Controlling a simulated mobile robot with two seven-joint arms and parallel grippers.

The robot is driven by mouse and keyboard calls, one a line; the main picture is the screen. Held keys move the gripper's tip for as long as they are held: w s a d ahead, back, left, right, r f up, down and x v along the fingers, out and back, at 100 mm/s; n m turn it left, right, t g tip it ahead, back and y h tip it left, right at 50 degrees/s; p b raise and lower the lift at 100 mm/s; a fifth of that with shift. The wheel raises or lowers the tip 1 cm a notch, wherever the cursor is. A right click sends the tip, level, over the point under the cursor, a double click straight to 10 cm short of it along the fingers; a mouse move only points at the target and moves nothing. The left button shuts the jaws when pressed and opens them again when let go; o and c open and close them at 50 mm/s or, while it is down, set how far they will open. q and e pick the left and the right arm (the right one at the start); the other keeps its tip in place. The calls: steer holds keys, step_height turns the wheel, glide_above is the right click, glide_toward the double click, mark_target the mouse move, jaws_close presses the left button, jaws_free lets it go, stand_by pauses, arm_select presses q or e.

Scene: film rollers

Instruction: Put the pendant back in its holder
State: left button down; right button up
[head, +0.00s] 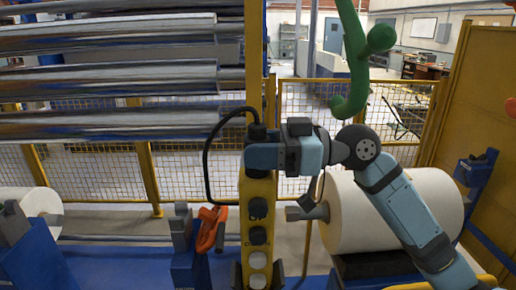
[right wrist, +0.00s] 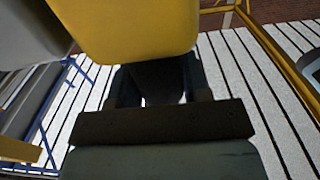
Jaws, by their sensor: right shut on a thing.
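The pendant (head: 258,190) is a long yellow control box with a column of dark and pale buttons. It stands upright in the middle of the head view, its lower end near the bottom edge. My right gripper (head: 262,156) reaches it from the right and is shut on its upper part. In the right wrist view the yellow pendant body (right wrist: 125,28) fills the top, and the fingers (right wrist: 155,92) close around a dark part below it. I cannot make out the holder with certainty. My left gripper is not in view.
A black cable (head: 207,165) loops left of the pendant. An orange clamp-like part (head: 208,230) and blue stand (head: 188,262) are at lower left. A white roll (head: 345,212) lies behind my right arm. Shiny rollers (head: 110,75) fill the upper left. A green hook (head: 355,70) hangs above.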

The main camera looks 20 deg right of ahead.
steer(key=o, duration=1.8)
steer(key=shift+c, duration=0.2)
steer(key=shift+r, duration=0.15)
steer(key=shift+r+p, duration=2.35)
steer(key=shift+r, duration=1.05)
steer(key=shift+f, duration=0.1)
